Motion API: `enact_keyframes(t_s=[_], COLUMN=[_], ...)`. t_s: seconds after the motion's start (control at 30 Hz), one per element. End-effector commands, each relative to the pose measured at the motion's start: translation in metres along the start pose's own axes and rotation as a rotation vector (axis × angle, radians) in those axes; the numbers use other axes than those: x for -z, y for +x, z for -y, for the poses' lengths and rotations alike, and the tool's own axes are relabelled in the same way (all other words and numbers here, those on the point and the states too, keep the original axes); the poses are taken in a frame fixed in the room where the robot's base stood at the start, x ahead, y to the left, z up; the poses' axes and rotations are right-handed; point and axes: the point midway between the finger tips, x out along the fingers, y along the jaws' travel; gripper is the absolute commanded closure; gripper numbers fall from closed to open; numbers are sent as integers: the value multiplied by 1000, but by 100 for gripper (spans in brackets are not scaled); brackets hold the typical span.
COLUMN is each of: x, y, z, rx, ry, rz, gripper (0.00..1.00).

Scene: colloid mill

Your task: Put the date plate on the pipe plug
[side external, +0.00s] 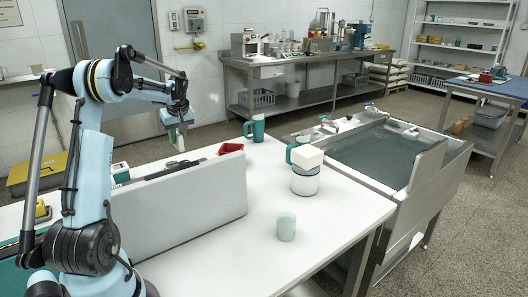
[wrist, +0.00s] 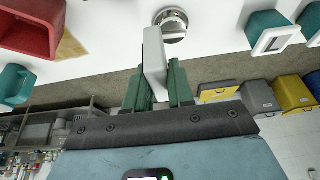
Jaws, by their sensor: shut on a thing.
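My gripper (wrist: 158,78) has green fingers shut on a thin pale plate, which I take as the date plate (wrist: 154,50). The plate sticks out beyond the fingertips. In the side view my gripper (side external: 178,122) points down above the far side of a white panel, and the pale plate (side external: 180,143) hangs below it. A round silver metal piece, likely the pipe plug (wrist: 172,20), is on the white surface just beyond the plate in the wrist view. I cannot tell whether they touch. I cannot make out the plug in the side view.
A white upright panel (side external: 180,205) stands on the table in front of my gripper. A red bin (side external: 231,148) is to its right and also in the wrist view (wrist: 30,28). Teal-and-white blocks (wrist: 270,38) lie on the other side.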

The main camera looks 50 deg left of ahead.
Motion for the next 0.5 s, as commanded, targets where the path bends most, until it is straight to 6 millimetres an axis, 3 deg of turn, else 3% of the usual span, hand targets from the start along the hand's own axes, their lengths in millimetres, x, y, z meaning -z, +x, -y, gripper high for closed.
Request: enact_keyframes(t_s=[0.23,0.5], x=[24,21], y=[36,58], z=[20,23], rx=[0,-1], ry=[-1,1], rz=[-1,0], gripper=[100,100])
